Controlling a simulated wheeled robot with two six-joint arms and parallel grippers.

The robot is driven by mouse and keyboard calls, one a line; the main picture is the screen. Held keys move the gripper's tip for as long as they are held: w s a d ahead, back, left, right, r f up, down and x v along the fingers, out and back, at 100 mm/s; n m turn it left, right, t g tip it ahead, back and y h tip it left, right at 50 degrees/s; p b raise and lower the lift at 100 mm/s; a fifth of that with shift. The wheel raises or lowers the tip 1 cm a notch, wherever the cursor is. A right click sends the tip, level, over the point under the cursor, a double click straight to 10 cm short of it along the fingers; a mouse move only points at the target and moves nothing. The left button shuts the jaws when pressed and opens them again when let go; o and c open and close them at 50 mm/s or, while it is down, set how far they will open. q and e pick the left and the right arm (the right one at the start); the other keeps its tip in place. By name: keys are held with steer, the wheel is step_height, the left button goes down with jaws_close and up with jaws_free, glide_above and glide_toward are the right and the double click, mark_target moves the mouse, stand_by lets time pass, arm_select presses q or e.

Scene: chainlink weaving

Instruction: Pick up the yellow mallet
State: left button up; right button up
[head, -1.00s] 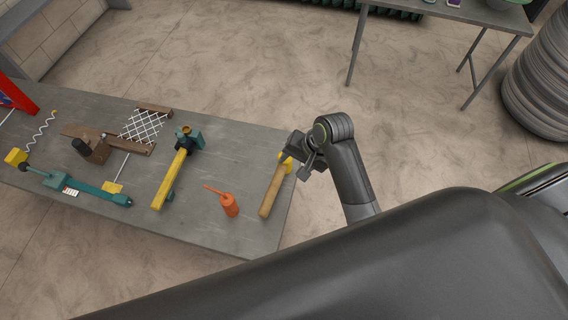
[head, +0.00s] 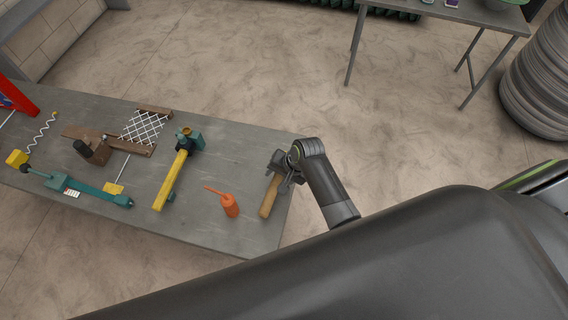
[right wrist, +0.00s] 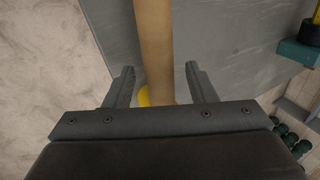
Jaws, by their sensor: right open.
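The yellow mallet lies at the right end of the grey table. Its wooden handle (head: 268,199) shows in the head view, and its head is hidden there behind my right gripper (head: 284,178). In the right wrist view the handle (right wrist: 154,50) runs down between the two fingers of my right gripper (right wrist: 158,82), with a gap on both sides. A bit of the yellow head (right wrist: 144,97) shows low between the fingers. The right gripper is open and over the mallet near its head. My left gripper is not in view.
An orange oil can (head: 230,206) stands left of the mallet on the table (head: 225,160). Farther left are a yellow and teal tool (head: 172,180), a teal tool (head: 95,190) and a wooden piece with wire mesh (head: 145,127). The table's right edge is close to the mallet.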

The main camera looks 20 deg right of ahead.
steer(key=shift+x, duration=0.8)
jaws_close()
